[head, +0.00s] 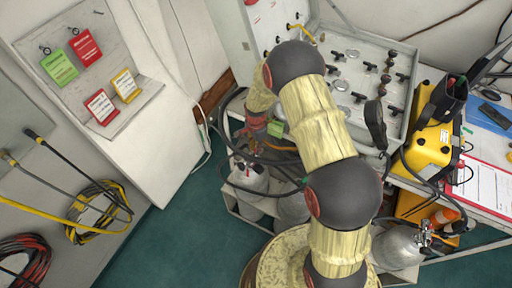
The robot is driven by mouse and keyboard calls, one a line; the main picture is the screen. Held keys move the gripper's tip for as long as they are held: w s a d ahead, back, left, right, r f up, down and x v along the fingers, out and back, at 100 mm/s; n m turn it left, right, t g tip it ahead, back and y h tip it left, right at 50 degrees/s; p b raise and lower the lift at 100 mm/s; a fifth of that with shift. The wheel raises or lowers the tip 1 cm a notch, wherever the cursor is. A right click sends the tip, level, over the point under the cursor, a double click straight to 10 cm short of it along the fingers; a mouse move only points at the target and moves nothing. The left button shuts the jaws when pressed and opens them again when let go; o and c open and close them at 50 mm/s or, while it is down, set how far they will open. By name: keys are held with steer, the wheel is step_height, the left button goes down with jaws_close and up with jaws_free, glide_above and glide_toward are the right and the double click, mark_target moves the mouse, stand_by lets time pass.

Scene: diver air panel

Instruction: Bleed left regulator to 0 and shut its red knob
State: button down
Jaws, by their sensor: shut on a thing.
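My arm curves up from its base and bends down left to my gripper (255,148), just above the left cylinder in the lower middle of the head view. The gripper is small and partly hidden by my wrist. It is shut on a small fitting among the brass and reddish parts there; I cannot tell which knob it is. The pale left cylinder (247,180) stands upright on a low rack. The regulator's gauge reading and the position of its red knob cannot be made out.
The open grey valve panel (345,80) stands behind my arm. A yellow case (432,150) and clipboard (478,190) lie to the right, with another cylinder (398,247) below. Black hoses (222,120) loop around the rack. A board with red, green and yellow tags (85,48) is left. Green floor is clear at lower left.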

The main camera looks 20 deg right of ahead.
stand_by(0.4)
steer(key=c, duration=1.7)
jaws_free()
steer(key=shift+c, duration=0.2)
steer(key=shift+r, duration=0.15)
step_height(320, 180, up, 12)
